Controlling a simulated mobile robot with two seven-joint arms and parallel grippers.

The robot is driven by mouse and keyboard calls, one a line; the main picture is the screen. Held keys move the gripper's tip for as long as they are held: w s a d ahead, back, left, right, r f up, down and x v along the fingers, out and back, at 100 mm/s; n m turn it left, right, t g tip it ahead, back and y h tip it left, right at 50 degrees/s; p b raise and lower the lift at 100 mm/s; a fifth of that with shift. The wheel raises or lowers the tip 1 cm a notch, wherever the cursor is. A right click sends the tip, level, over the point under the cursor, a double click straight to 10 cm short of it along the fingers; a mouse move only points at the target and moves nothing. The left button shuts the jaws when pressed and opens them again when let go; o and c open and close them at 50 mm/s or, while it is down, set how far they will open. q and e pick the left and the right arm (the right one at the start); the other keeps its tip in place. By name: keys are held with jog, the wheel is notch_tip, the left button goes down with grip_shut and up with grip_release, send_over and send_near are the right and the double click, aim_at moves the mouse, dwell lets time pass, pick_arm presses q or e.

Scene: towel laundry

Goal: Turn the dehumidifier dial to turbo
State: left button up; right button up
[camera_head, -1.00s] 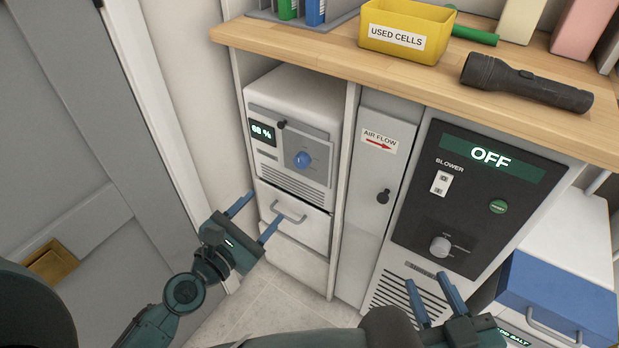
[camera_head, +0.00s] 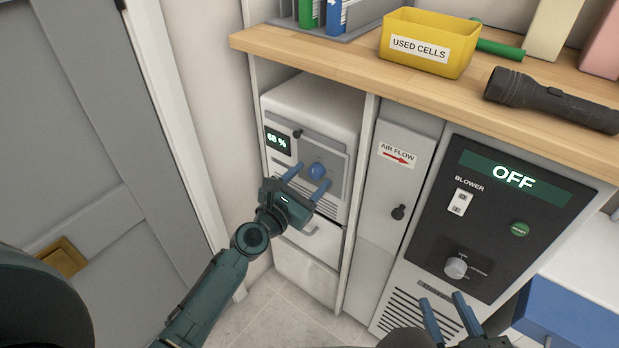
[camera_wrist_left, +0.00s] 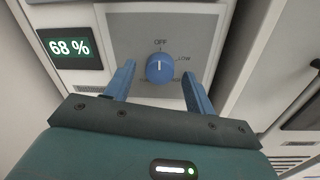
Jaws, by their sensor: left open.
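The dehumidifier (camera_head: 308,105) is a white cabinet unit under the wooden counter, with a display (camera_head: 278,140) reading 68 %. Its blue dial (camera_head: 317,171) sits on a grey panel and also shows in the left wrist view (camera_wrist_left: 160,68), its white mark pointing up at OFF. LOW is printed to its right; a lower label is partly hidden by my finger. My left gripper (camera_head: 307,180) is open in front of the dial, one finger on each side in the picture, not closed on it. My right gripper (camera_head: 448,316) shows its two fingers apart, empty, below the blower panel.
The blower panel (camera_head: 500,235) reads OFF and has its own grey knob (camera_head: 456,267). A narrow AIR FLOW door (camera_head: 395,190) stands between the two units. A yellow bin (camera_head: 430,45) and a flashlight (camera_head: 550,100) lie on the counter (camera_head: 360,72). A grey door (camera_head: 90,150) is at left.

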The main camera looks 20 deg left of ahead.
pick_arm(q)
jog(key=shift+w+d, duration=0.15)
jog(key=shift+w, duration=0.15)
jog(key=shift+c, duration=0.4)
jog(key=c, duration=0.9)
